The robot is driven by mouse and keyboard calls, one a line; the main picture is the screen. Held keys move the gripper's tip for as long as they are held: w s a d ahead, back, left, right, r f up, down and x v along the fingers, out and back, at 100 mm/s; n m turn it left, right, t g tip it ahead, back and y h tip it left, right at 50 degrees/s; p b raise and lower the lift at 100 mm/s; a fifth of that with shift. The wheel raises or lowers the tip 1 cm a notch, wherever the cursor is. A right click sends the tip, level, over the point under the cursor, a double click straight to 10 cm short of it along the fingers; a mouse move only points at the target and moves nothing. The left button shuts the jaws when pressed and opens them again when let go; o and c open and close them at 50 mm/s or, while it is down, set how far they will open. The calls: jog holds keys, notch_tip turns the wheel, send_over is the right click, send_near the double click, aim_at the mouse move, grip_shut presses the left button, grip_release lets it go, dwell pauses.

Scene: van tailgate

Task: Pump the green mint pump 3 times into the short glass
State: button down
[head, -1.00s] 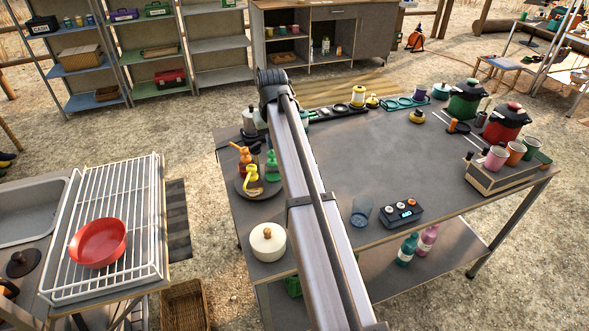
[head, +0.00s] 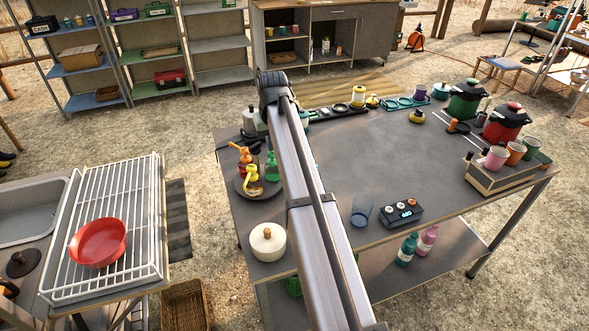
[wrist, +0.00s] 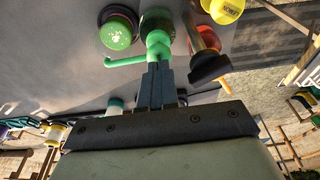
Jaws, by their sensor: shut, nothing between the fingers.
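In the wrist view my gripper (wrist: 153,75) has its fingers shut and empty. Their tips are at the green pump head (wrist: 158,42), whose thin spout points left; I cannot tell whether they touch it. In the head view the green pump bottle (head: 271,169) stands on a round dark tray (head: 252,194), beside an amber-yellow bottle (head: 253,181) and an orange-red one (head: 242,157). A clear bluish glass (head: 361,210) stands on the table to the right of my arm. My fingers are hidden in the head view.
A cream lidded pot (head: 268,240) stands in front of the tray. A yellow lid (wrist: 226,9) and a green round top (wrist: 117,31) flank the pump head. The table's middle (head: 390,155) is clear.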

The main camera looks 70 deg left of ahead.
jog(key=shift+f, duration=1.05)
jog(key=shift+r, duration=1.4)
